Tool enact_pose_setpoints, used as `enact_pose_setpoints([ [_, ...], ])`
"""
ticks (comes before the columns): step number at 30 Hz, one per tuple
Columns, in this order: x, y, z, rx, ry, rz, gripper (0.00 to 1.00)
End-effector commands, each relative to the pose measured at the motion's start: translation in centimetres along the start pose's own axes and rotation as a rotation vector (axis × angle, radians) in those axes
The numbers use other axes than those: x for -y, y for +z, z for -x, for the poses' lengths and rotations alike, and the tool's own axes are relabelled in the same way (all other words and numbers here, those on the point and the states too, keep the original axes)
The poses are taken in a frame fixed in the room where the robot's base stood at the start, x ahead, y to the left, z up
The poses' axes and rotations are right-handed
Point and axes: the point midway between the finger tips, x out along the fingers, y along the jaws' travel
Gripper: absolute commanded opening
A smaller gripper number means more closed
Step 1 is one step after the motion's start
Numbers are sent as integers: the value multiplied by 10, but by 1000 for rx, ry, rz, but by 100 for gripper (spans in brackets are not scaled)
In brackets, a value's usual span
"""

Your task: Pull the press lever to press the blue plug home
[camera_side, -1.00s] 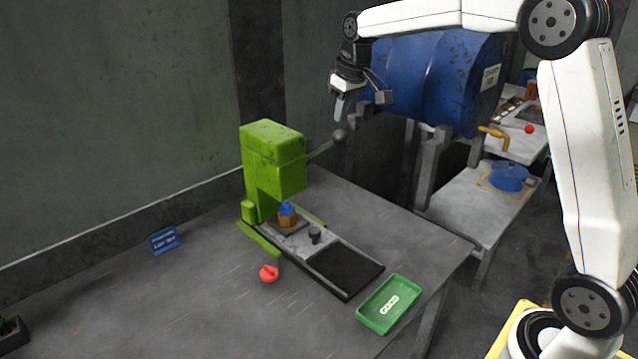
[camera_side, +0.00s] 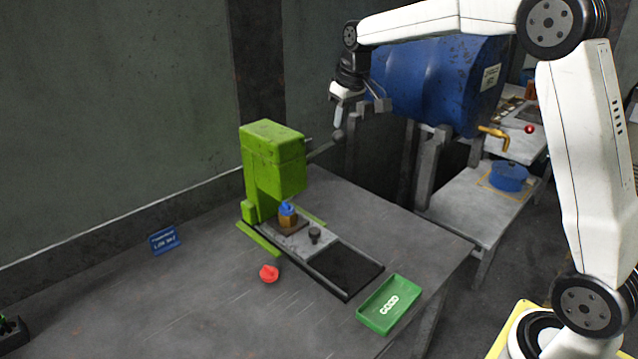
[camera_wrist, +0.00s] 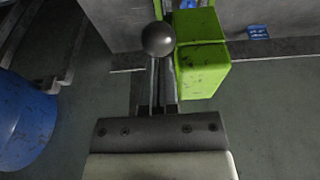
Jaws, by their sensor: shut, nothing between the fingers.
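The green press (camera_side: 272,160) stands on the dark table. Its lever (camera_side: 320,151) slants up to the right and ends in a dark round knob (camera_side: 338,136). My gripper (camera_side: 338,122) is shut and empty, pointing down just above the knob in the side view. In the wrist view the knob (camera_wrist: 158,39) lies just beyond my shut fingertips (camera_wrist: 161,62); I cannot tell whether they touch. The blue plug (camera_side: 286,207) sits upright on an orange-brown block (camera_side: 287,220) under the press head. How deep it sits is too small to tell.
A dark knob (camera_side: 314,234) stands on the press bed, in front of the block. A big blue drum (camera_side: 440,85) stands behind my gripper.

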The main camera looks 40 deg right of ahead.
Motion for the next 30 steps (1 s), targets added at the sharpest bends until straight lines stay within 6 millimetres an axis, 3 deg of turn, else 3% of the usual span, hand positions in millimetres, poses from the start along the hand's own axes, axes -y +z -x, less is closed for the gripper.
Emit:
enact_pose_setpoints([
  [30, 0, 16, -22, 3, -1, 0, 0],
])
